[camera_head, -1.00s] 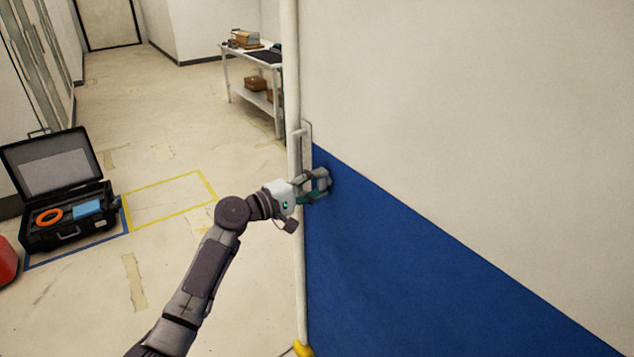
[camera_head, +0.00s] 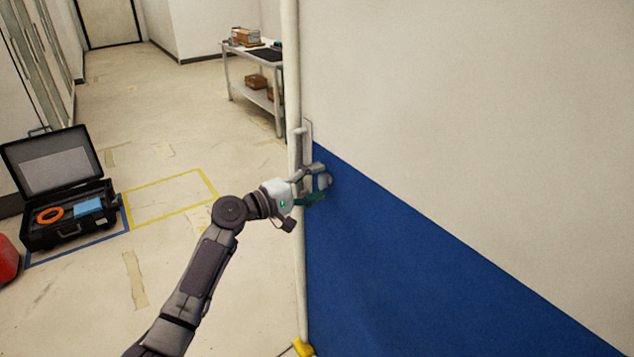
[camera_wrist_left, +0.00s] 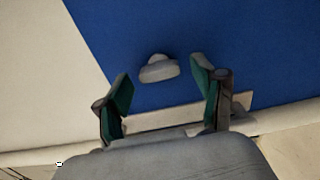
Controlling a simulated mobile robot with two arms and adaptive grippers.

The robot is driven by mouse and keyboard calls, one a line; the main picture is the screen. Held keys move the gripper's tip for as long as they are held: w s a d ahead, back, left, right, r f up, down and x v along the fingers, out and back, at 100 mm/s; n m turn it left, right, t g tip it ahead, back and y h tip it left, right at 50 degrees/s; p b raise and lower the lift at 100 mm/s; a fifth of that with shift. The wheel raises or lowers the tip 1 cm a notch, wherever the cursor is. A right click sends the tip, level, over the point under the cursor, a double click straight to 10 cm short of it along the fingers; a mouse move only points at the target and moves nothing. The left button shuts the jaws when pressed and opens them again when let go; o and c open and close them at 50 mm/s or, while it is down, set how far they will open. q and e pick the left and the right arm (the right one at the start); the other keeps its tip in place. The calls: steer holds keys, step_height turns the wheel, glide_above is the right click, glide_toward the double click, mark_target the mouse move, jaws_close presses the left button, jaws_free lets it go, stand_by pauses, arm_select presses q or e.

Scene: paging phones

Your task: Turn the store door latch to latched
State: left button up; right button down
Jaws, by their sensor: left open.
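The store door (camera_head: 440,110) is a pale panel with a blue lower part, at the right in the head view. The latch (camera_head: 326,180) is a small grey knob on the blue part near the door's edge. In the left wrist view the latch (camera_wrist_left: 158,69) is a light grey turn piece on the blue surface. My left gripper (camera_head: 318,182) is open around the latch in the head view. In the wrist view its fingertips (camera_wrist_left: 160,78) stand on either side of the latch, with gaps to both. The right gripper is not in view.
A pale upright handle (camera_head: 304,145) is on the door edge just above the gripper. An open black case (camera_head: 65,215) with an orange ring lies on the floor at left. A white shelf table (camera_head: 255,75) stands behind. The floor between is clear.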

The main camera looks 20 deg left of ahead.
arm_select(q)
steer(key=v, duration=1.1)
steer(key=shift+s+a, duration=0.2)
step_height(320, 180, down, 24)
steer(key=s+a+g+y, duration=0.1)
steer(key=a+g+y, duration=0.15)
steer(key=y, duration=0.35)
steer(key=s+f+m+g+y, duration=0.15)
steer(key=s+f, duration=0.25)
steer(key=f, duration=0.5)
steer(key=s+f+g+y, duration=0.1)
steer(key=s+f+g, duration=0.1)
steer(key=s+f, duration=0.45)
steer(key=s+d+f+m+g, duration=0.2)
steer(key=s+f, duration=0.6)
steer(key=s, duration=0.5)
steer(key=s+d+f+m+g+y, duration=0.1)
steer(key=s+d+f+m+g, duration=0.1)
steer(key=s+f+m, duration=0.3)
steer(key=s+d+f+m+g+y, duration=0.1)
steer(key=s+d+f+m+g, duration=0.1)
steer(key=s+f, duration=1)
steer(key=s+m+g, duration=0.1)
steer(key=s+m, duration=0.1)
steer(key=s, duration=0.8)
steer(key=shift+d+f, duration=0.25)
steer(key=shift+d, duration=0.05)
steer(key=shift+m+y, duration=0.25)
